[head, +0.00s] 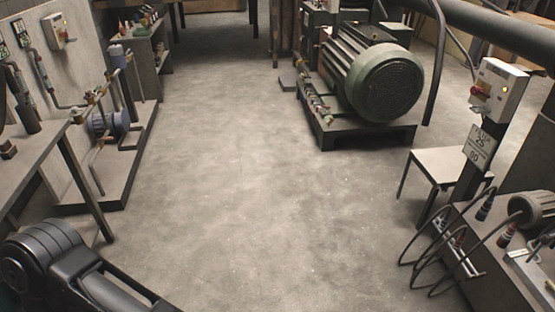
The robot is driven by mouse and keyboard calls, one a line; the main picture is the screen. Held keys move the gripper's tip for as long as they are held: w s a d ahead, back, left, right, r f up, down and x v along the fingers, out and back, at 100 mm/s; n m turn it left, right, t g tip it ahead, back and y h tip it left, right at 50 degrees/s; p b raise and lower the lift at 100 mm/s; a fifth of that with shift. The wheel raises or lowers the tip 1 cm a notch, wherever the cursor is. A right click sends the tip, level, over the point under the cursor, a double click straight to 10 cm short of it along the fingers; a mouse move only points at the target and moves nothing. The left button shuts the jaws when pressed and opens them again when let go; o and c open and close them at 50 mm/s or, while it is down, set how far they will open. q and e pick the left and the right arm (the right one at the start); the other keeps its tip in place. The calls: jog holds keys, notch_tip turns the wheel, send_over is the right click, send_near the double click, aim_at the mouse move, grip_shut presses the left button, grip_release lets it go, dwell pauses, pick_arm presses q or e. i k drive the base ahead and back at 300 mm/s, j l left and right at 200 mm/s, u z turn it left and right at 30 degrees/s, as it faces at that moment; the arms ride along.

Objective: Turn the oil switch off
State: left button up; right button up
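A white switch box (502,88) with a red knob and a small yellow spot is mounted on a dark post at the right. A placard (480,147) hangs below it, its text too small to read surely. I cannot tell from any label which one is the oil switch, nor the position of either knob. Neither of my grippers is in view. A black arm link of mine shows at the lower left.
A big green motor (386,84) stands on a dark base at the back right. A blue pump (108,123) with pipes sits on a plinth at the left. A light stool (449,162) and a bench with cables (490,262) are at the right. The middle floor is clear.

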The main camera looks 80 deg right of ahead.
aim_at(476, 90)
jog(key=z, duration=4.45)
